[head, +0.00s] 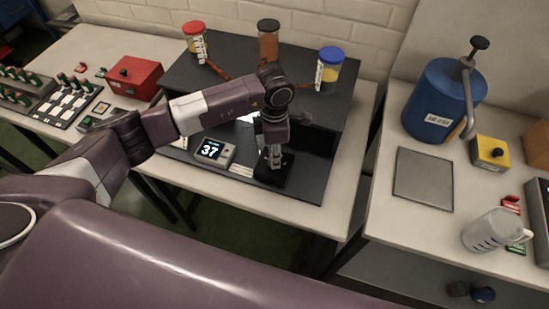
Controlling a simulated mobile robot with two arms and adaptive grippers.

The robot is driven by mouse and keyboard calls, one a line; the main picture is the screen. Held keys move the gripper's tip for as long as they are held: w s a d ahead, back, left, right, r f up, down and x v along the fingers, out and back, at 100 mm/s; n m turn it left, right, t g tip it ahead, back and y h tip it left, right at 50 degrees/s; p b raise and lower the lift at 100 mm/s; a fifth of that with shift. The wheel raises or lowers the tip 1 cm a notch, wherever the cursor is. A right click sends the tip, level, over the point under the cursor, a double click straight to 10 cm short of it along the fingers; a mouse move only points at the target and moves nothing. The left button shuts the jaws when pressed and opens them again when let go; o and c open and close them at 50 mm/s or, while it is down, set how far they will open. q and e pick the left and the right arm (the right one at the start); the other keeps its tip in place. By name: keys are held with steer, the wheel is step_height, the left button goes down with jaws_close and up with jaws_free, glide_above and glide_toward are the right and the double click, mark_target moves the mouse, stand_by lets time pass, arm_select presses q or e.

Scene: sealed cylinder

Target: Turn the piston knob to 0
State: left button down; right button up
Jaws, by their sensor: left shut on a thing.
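My left gripper (274,160) points down over a small black block (273,175) at the front of the dark grey apparatus (330,200). It is shut on the piston knob, which the fingers mostly hide. A small display (213,152) just left of the gripper reads 37. My left arm reaches across the front of the apparatus from the left. My right gripper is not in view.
A red box (134,77) is at left. The right table holds a blue tank (443,98), a yellow button box (489,152) and a clear jug (492,231).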

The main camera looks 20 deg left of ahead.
arm_select(q)
steer(key=shift+n+b, duration=0.7)
steer(key=shift+n, duration=0.6)
steer(key=c, duration=1.6)
jaws_free()
steer(key=shift+r, duration=0.15)
step_height(320, 180, up, 12)
steer(key=shift+d, duration=0.1)
